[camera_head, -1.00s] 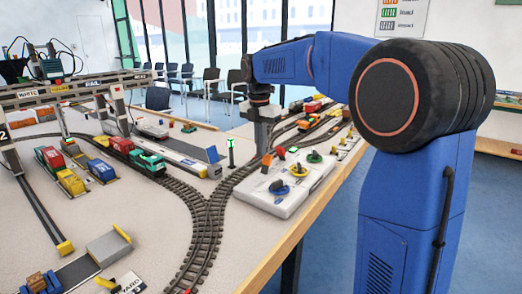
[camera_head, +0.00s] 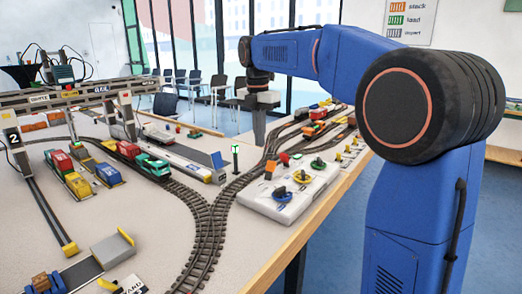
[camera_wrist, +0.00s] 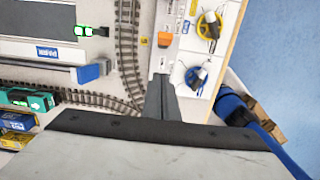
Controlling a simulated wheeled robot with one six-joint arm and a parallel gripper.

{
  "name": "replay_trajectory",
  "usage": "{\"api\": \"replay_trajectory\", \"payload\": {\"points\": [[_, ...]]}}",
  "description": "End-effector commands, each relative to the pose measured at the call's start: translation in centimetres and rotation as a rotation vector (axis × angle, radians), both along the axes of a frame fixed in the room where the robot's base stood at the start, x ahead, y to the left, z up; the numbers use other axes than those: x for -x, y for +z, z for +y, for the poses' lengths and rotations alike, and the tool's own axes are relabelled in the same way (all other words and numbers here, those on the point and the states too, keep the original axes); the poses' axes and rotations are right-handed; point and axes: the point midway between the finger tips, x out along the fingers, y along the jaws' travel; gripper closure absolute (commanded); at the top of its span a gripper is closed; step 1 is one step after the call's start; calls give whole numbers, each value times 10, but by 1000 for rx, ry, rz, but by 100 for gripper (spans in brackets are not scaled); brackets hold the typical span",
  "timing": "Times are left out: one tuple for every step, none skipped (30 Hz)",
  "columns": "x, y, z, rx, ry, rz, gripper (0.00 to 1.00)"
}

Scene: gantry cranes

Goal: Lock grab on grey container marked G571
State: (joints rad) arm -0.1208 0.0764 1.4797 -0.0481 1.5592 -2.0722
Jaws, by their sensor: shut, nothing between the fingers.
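My gripper (camera_head: 260,128) points down above the far end of the white control panel (camera_head: 262,207). In the wrist view my gripper (camera_wrist: 160,100) is shut and empty, its dark fingers together over the panel's edge. The panel (camera_wrist: 180,48) carries an orange switch (camera_head: 269,171), a red button, and blue (camera_head: 279,187), green (camera_head: 318,163) and yellow (camera_head: 300,176) bases with dark levers or knobs. I cannot read G571 on any container, and no grey one is clearly identifiable.
Coloured containers (camera_head: 78,185) lie under the crane. A green locomotive (camera_head: 153,166) stands on the curved track (camera_head: 210,225). A signal post (camera_head: 236,160) with a green light stands left of the panel. Several wagons (camera_head: 316,128) stand beyond it. The table's wooden edge is at the right.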

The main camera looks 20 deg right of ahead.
Motion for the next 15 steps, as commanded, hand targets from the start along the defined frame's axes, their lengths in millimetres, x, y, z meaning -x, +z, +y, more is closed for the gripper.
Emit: {"api": "replay_trajectory", "payload": {"points": [[-2,10,-1,-1,-1,-3,100],[-2,15,-2,0,0,-2,100],[-3,21,-3,0,0,-2,100],[-4,26,-4,0,0,-2,100],[-4,29,-4,0,1,-1,100],[-5,34,-5,0,1,-1,100],[-5,38,-5,0,1,-1,100],[-5,40,-6,-1,1,-1,100],[-5,43,-6,0,1,0,100],[-5,46,-6,-1,1,-1,100],[-6,47,-7,0,1,-1,100],[-6,49,-7,0,1,-1,100],[-6,50,-7,-1,1,-1,100],[-6,50,-7,0,1,0,100],[-5,51,-7,0,1,0,100]]}}
